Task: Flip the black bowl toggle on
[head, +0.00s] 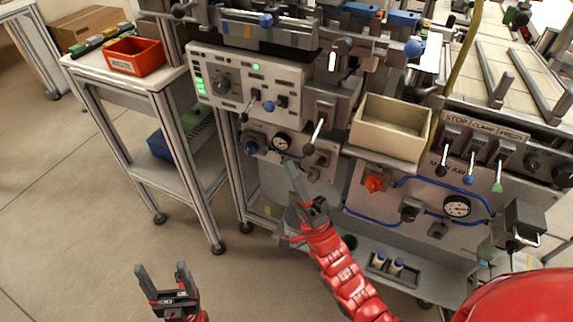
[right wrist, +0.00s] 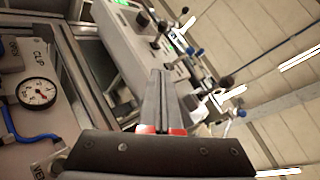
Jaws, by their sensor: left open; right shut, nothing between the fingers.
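On the pale control panel (head: 240,75), a black-tipped toggle (head: 248,107) and a blue-tipped toggle (head: 268,106) stand side by side under a green lamp. Their labels are too small to read, so I cannot confirm which is the bowl toggle. A larger black-tipped lever (head: 316,135) sits to the right. My right gripper (head: 291,168) is shut and empty, below the panel and apart from the toggles. In the right wrist view, its closed fingers (right wrist: 160,98) point toward the panel (right wrist: 125,50). My left gripper (head: 160,278) is open and empty over the floor.
A cart (head: 155,85) with an orange bin (head: 135,57) stands left of the machine. A beige open box (head: 390,125) juts out to the right. The floor at lower left is clear.

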